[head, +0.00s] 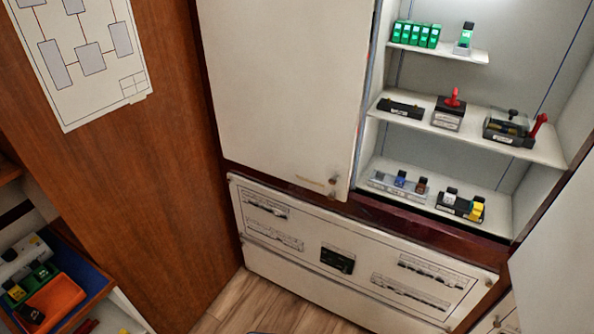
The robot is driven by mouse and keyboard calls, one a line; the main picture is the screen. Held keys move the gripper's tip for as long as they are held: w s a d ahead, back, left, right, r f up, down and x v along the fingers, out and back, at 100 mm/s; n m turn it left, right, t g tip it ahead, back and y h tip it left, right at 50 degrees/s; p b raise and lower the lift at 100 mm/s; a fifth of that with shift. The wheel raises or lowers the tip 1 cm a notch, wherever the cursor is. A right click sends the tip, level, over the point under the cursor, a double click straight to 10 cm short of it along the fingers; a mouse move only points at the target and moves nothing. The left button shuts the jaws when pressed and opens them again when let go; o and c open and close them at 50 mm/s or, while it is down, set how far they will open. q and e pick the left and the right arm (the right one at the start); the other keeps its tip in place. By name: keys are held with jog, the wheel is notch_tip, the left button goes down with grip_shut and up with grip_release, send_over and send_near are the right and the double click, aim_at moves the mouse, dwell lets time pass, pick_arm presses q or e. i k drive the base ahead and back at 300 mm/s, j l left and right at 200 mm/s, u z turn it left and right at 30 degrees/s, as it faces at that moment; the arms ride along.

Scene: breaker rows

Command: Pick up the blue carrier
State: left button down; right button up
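A small blue piece with a dark top (400,179), which looks like the blue carrier, stands upright in a clear-grey holder (382,182) on the lowest shelf of the open cabinet. A brown piece (421,186) stands just right of it in the same holder. Whether the blue piece is seated fully in the holder is too small to tell. Neither of my grippers shows in the head view.
A black block with white and yellow pieces (460,206) stands right of the holder. The middle shelf (469,134) above carries several dark devices. A cream door (285,90) borders the opening at left. A tray with an orange bin (54,303) is at lower left.

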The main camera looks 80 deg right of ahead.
aim_at(401, 177)
jog(key=i+l+z, duration=0.15)
jog(key=z, duration=2.15)
jog(key=k+l+z, duration=0.15)
jog(key=z, duration=1.2)
jog(key=i+j, duration=0.3)
jog(key=j, duration=0.15)
jog(key=i+j+z, duration=0.15)
jog(key=i+j, duration=0.5)
jog(key=j, duration=0.25)
